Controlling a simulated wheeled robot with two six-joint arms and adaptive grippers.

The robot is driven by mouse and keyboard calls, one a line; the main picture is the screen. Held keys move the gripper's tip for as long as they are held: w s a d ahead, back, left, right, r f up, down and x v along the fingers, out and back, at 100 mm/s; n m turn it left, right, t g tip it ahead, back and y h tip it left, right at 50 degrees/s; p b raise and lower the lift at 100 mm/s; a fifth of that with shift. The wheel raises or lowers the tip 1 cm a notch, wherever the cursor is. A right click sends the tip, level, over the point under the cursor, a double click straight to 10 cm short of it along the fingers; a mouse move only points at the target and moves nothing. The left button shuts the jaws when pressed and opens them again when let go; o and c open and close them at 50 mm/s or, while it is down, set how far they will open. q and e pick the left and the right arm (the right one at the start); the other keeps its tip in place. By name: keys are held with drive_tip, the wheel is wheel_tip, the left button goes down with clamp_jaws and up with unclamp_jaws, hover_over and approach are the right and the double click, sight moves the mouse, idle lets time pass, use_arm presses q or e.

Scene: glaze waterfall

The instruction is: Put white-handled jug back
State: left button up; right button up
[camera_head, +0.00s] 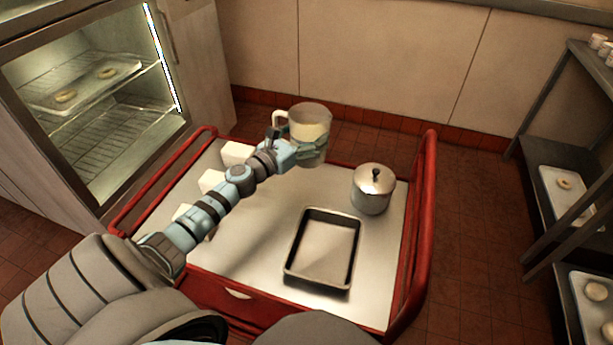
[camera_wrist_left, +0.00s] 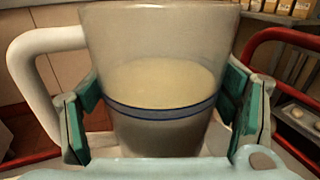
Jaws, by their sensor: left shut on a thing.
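The white-handled jug (camera_head: 311,118) is clear, with a pale liquid inside. My left gripper (camera_head: 305,150) is shut on it at the back of the red-railed cart (camera_head: 260,240). In the left wrist view the jug (camera_wrist_left: 160,75) stands upright between the green finger pads, its white handle to the left. A dark blue band runs round its body. Whether its base touches the cart top or hangs above it, I cannot tell. My right gripper is in neither view.
A lidded metal pot (camera_head: 372,192) and an empty dark baking tray (camera_head: 323,262) are on the cart. Several white blocks (camera_head: 236,153) sit along its left side. A lit glass-fronted cabinet (camera_head: 105,85) stands left. A rack (camera_head: 560,140) with trays of dough rings stands right.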

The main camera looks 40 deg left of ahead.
sight(307, 160)
use_arm(q)
wheel_tip(307, 160, down, 10)
drive_tip(key=b, duration=0.5)
drive_tip(key=shift+w+r, duration=0.1)
drive_tip(key=shift+r, duration=0.15)
wheel_tip(307, 160, down, 5)
drive_tip(key=b, duration=0.2)
drive_tip(key=shift+r+b, duration=0.15)
drive_tip(key=shift+b, duration=0.25)
drive_tip(key=shift+r, duration=0.1)
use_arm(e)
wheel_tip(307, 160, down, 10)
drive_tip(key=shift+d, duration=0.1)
use_arm(q)
drive_tip(key=o, duration=1.5)
drive_tip(key=shift+f, duration=0.25)
drive_tip(key=shift+c, duration=0.2)
drive_tip(key=o, duration=0.4)
drive_tip(key=shift+r, duration=0.1)
drive_tip(key=shift+o, duration=0.2)
drive_tip(key=shift+r, duration=0.1)
